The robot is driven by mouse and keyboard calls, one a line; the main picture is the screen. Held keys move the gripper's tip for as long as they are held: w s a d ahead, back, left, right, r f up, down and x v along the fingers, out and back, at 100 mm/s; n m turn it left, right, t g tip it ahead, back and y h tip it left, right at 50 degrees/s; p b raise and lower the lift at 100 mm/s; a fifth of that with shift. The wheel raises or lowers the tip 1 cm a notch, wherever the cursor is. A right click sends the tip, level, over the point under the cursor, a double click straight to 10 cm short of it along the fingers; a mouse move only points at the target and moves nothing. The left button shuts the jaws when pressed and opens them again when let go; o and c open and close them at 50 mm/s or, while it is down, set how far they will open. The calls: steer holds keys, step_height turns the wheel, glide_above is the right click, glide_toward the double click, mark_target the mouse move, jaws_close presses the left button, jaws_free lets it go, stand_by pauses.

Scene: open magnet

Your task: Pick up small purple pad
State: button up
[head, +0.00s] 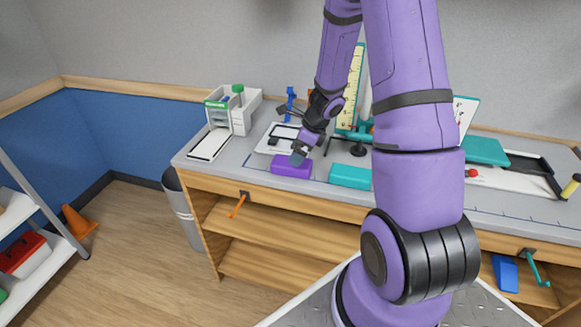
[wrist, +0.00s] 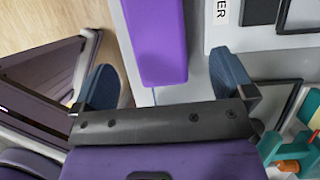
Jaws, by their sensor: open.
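The small purple pad (head: 291,167) lies on the grey bench top near its front edge, in the left half of the head view. In the wrist view the purple pad (wrist: 156,40) runs down from the top edge, and its near end lies ahead of and between my fingers. My gripper (head: 300,156) is just above the pad in the head view. Whether a finger touches the pad cannot be told.
A teal block (head: 350,176) lies just right of the pad. A white and green device (head: 232,110) and a flat white tray (head: 209,145) stand to the left. A small blue stand (head: 290,103) is behind. The bench front edge is close to the pad.

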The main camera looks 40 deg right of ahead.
steer(key=shift+x, duration=3.35)
steer(key=shift+a, duration=0.1)
steer(key=shift+c, duration=0.2)
steer(key=c, duration=1)
